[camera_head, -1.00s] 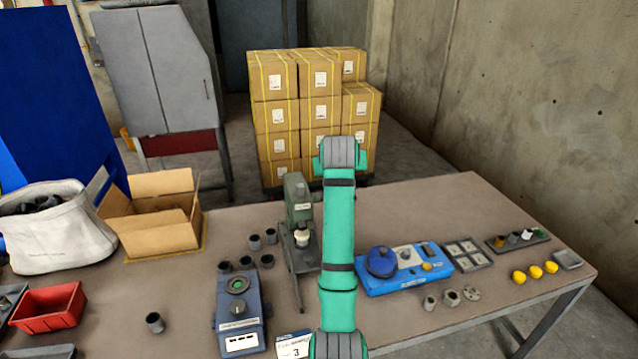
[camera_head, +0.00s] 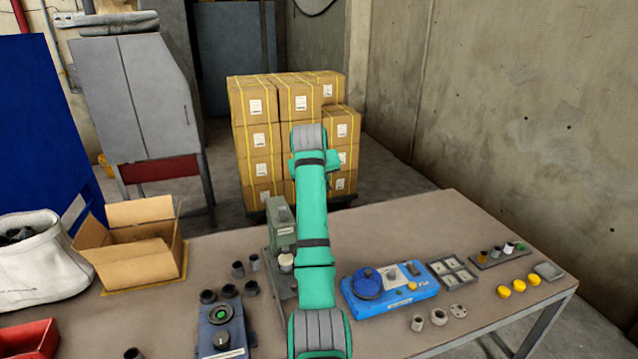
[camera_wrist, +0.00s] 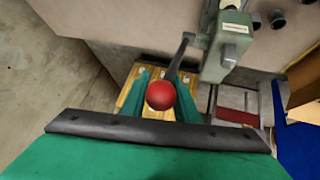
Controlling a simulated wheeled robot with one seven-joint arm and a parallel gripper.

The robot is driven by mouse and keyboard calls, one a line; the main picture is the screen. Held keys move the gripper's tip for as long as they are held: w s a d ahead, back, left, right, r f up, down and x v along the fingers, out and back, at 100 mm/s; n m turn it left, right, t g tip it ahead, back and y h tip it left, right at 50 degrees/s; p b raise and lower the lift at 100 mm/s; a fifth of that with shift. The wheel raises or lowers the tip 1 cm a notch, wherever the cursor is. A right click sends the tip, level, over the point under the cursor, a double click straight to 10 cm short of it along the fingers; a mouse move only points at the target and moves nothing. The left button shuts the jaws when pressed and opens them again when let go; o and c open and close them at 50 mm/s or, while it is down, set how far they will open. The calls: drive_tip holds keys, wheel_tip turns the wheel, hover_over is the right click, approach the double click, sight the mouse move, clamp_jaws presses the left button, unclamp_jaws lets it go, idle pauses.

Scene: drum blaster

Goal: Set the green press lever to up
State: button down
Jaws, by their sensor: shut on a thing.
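The green press (camera_head: 281,222) stands on the table, partly hidden behind my arm in the head view. In the wrist view its green body (camera_wrist: 230,45) is at the top, right of centre. A dark lever arm (camera_wrist: 180,57) runs from its side to a round red knob (camera_wrist: 160,95). My gripper (camera_wrist: 163,82) has its green fingers either side of the lever's knob end and is shut on it. The exact contact is partly hidden by the knob. My gripper and the lever are hidden by my arm in the head view.
A blue device (camera_head: 390,290) is right of the press, and a dark blue unit with a green ring (camera_head: 222,325) is at its left front. Several dark cups (camera_head: 238,269) stand nearby. Stacked cartons (camera_head: 285,140) are beyond the table. The table's back right (camera_head: 420,225) is clear.

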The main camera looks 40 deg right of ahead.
drive_tip(key=shift+f, duration=0.15)
drive_tip(key=c, duration=1.4)
unclamp_jaws()
drive_tip(key=shift+w, duration=0.1)
drive_tip(key=v, duration=1)
drive_tip(key=shift+s+a+r, duration=0.15)
drive_tip(key=shift+s+r, duration=0.15)
